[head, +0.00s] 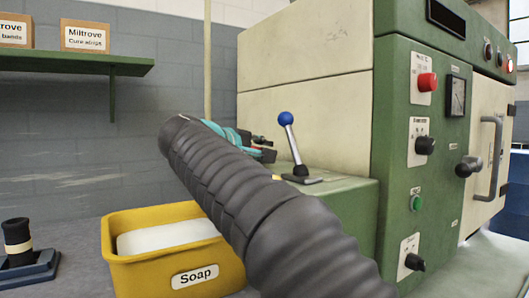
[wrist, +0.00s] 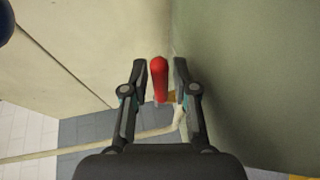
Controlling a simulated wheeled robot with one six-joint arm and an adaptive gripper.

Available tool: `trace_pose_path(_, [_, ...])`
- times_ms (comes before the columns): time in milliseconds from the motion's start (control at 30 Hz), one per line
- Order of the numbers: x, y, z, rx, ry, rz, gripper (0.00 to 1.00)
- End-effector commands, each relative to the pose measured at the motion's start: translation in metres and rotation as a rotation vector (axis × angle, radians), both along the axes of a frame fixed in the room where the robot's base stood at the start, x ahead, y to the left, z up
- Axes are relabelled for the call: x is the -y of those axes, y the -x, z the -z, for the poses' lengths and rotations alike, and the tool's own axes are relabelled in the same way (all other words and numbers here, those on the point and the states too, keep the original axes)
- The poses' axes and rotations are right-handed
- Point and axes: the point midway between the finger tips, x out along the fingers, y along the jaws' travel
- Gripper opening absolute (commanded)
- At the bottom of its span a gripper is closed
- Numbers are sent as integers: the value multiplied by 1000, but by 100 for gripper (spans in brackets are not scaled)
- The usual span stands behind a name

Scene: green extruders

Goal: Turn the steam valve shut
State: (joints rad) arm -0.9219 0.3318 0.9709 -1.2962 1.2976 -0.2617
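The steam valve shows in the wrist view as a red lever handle (wrist: 159,76) with a small brass-coloured part (wrist: 172,97) beside its lower end. My gripper (wrist: 160,68) is open, with one finger on each side of the red handle and a narrow gap showing on both sides. The valve is mostly hidden there by my arm. Whether the handle lies fully at fingertip depth is hard to tell.
A lever with a blue knob (head: 286,119) stands close to my gripper. The green machine panel (head: 440,160) is on the right. A yellow soap tub (head: 170,272) sits below my arm. A pale pipe (wrist: 80,150) crosses below in the wrist view.

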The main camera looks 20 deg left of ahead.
Motion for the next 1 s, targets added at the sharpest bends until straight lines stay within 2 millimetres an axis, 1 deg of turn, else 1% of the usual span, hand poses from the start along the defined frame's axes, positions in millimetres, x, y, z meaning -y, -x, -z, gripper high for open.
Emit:
trace_pose_path(133, [2, -8, 2, 0, 0, 0, 28])
trace_pose_path(400, [2, -9, 2, 0, 0, -1, 28])
trace_pose_path(433, [3, -9, 2, 0, 0, -1, 25])
trace_pose_path(533, [3, -9, 2, 0, 0, -1, 0])
trace_pose_path(833, [4, -9, 2, 0, 0, 5, 0])
trace_pose_path(1000, [15, -16, 0, -2, 0, 66, 0])
